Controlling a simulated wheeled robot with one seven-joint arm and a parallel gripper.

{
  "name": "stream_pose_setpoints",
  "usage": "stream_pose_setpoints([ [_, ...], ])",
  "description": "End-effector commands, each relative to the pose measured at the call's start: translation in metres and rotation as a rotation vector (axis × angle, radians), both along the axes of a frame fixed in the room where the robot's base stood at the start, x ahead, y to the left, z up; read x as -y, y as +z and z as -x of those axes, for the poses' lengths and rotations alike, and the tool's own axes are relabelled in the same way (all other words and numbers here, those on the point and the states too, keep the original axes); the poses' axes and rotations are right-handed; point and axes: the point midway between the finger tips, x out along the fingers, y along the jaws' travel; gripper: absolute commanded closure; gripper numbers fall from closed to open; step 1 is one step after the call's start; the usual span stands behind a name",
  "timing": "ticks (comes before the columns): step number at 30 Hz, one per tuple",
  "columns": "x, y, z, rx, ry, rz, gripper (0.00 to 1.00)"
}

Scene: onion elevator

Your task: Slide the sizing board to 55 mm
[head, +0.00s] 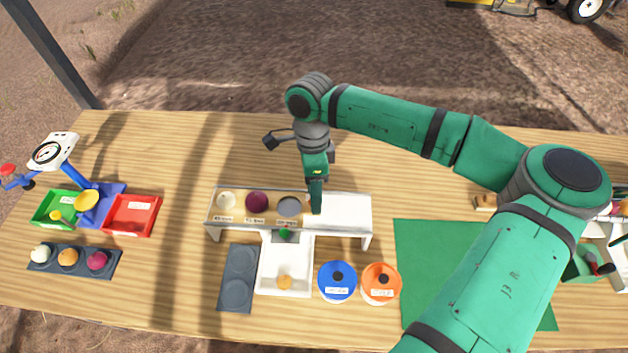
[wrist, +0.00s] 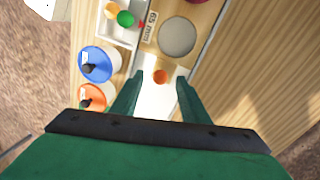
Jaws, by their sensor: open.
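The sizing board (head: 272,206) is a wooden strip on a white bench-like stand (head: 345,212). Its row of round openings shows cream, purple and grey from left to right. In the wrist view the board (wrist: 160,58) has its grey opening beside a "65 mm" label. A small orange-red knob (wrist: 160,77) is at the board's end. My gripper (head: 315,208) is over the board's right end, pointing down. In the wrist view my open gripper (wrist: 160,88) has one finger on each side of the knob, with no visible grip on it. Whether the fingers touch anything is unclear.
A white tray (head: 262,290) with an orange ball and a green knob (head: 285,233) stands in front of the stand. A blue pot (head: 337,282) and orange pot (head: 381,284) are right of it. Left are a dark slab (head: 238,278), coloured bins (head: 131,214) and a scale (head: 48,151).

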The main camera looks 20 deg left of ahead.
Motion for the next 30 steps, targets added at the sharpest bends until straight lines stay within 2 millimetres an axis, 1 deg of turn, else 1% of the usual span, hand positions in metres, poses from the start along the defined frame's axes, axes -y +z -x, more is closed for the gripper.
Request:
stream_pose_setpoints([
  [5, 0.001, -0.008, 0.002, 0.0, 0.0, 0.0, 0.59],
  [13, 0.001, -0.009, 0.002, 0.0, 0.0, 0.0, 0.59],
  [14, 0.001, -0.009, 0.002, 0.0, 0.0, 0.0, 0.66],
  [15, 0.001, -0.009, 0.002, 0.0, 0.0, 0.0, 0.75],
  [17, 0.001, -0.009, 0.002, 0.0, 0.0, 0.0, 0.9],
  [18, 0.001, -0.009, 0.002, 0.0, 0.0, 0.0, 0.99],
  [23, 0.001, -0.009, 0.002, 0.0, 0.0, 0.0, 1.0],
  [30, 0.012, -0.008, -0.002, 0.0, -0.002, 0.0, 1.0],
])
